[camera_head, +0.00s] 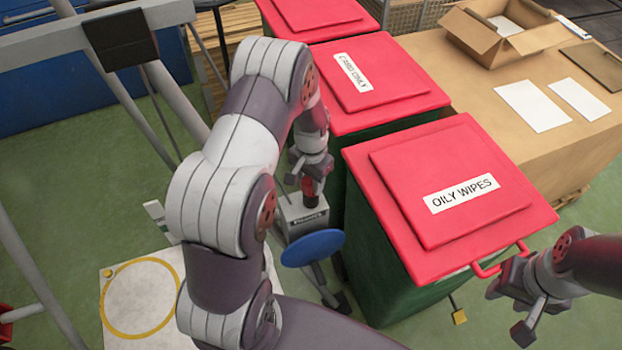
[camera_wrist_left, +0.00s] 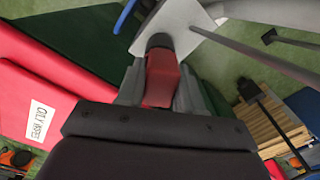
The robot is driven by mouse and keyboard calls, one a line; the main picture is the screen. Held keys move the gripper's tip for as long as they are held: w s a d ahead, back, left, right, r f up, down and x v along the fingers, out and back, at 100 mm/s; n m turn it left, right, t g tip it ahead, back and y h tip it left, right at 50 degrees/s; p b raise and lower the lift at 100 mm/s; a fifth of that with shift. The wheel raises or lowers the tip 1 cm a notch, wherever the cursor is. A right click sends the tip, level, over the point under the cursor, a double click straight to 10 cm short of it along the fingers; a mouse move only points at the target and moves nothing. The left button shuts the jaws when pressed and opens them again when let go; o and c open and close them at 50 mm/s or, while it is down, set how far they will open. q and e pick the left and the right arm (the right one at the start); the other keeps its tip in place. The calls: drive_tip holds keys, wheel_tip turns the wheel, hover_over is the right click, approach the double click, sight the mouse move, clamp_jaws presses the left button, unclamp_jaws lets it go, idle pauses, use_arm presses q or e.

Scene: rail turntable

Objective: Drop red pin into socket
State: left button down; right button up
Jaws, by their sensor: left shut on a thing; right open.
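My left gripper (camera_head: 309,180) is shut on the red pin (camera_head: 309,187), low between the robot arm and the red-lidded bins. In the left wrist view the red pin (camera_wrist_left: 160,78) sits between the fingers, with a dark end pointing away from the palm. That end is over or against a light grey plate (camera_wrist_left: 186,28). In the head view a grey labelled box (camera_head: 305,219) is directly below the pin. No socket hole is visible, and I cannot tell whether the pin touches the box. My right gripper (camera_head: 532,312) is open and empty at the lower right.
A blue disc (camera_head: 313,247) on a stand is just in front of the grey box. The bin marked OILY WIPES (camera_head: 450,235) stands close to its right. A pale plate with a yellow ring (camera_head: 140,297) lies at the lower left. Green floor lies left of my arm.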

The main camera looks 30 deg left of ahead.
use_arm(q)
drive_tip(key=shift+f, duration=0.25)
drive_tip(key=c, duration=0.6)
unclamp_jaws()
drive_tip(key=shift+c, duration=0.2)
drive_tip(key=shift+r+b, duration=0.35)
drive_tip(key=shift+r, duration=0.05)
wheel_tip(320, 180, up, 12)
drive_tip(key=b, duration=0.3)
